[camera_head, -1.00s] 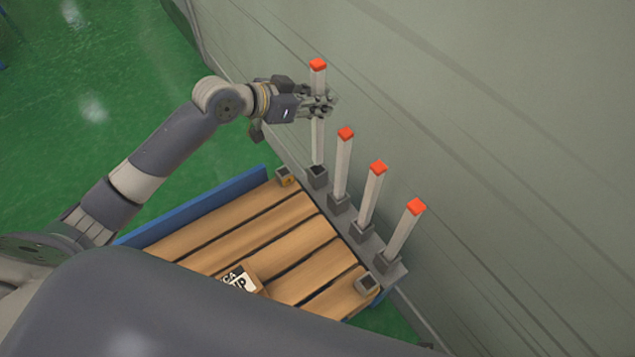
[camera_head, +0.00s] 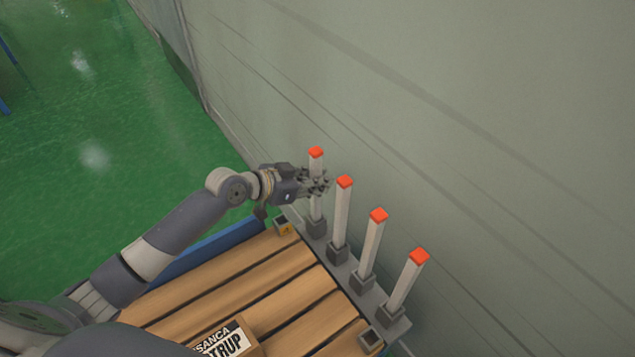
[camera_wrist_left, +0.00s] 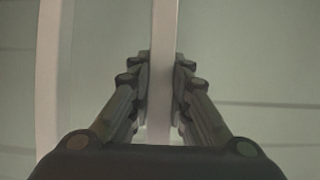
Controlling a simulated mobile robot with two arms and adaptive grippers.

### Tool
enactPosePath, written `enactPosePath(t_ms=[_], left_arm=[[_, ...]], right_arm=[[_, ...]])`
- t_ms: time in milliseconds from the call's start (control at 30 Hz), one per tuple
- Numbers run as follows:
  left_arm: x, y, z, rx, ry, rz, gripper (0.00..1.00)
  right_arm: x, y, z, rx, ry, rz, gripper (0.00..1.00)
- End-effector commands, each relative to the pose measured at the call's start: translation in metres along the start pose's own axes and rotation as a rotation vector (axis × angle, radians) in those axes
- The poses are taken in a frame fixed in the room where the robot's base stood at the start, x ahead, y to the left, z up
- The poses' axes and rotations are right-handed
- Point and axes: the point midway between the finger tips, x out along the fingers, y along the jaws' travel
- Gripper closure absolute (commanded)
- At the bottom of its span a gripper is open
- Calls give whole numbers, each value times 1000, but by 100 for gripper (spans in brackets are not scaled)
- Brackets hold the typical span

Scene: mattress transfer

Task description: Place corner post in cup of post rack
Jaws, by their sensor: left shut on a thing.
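The corner post (camera_head: 316,208) is pale with an orange-red top. It stands upright at the far end of the row, its lower end in the grey cup (camera_head: 316,229) of the post rack (camera_head: 345,272). Its top is about as high above its cup as those of the other posts. My left gripper (camera_head: 318,184) is shut on this post in its upper part. In the left wrist view, the post (camera_wrist_left: 163,60) runs between the two fingers, with another pale post to the left. The cup's inside and the post's lower tip are hidden. My right gripper is not in view.
Three more orange-topped posts (camera_head: 342,215) (camera_head: 371,245) (camera_head: 405,283) stand in rack cups nearer me. A wooden slatted platform (camera_head: 240,278) with a blue side rail (camera_head: 200,252) and a labelled box (camera_head: 245,345) lies left of the rack. A grey wall (camera_head: 480,130) rises close behind.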

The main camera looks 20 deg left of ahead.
Motion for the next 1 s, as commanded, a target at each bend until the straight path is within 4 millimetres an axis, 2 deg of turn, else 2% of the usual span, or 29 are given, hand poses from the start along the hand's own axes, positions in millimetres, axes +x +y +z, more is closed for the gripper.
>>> enactPosePath(t_ms=[400,433,500,933,1000], left_arm=[[1,0,2,1,2,0,100],[1,0,2,0,1,0,76],[1,0,2,0,0,0,63],[0,0,-1,0,1,0,63],[-9,-1,0,0,-1,-2,63]], right_arm=[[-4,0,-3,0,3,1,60],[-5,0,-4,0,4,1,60],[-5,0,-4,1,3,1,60],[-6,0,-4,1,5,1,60],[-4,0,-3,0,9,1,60]])
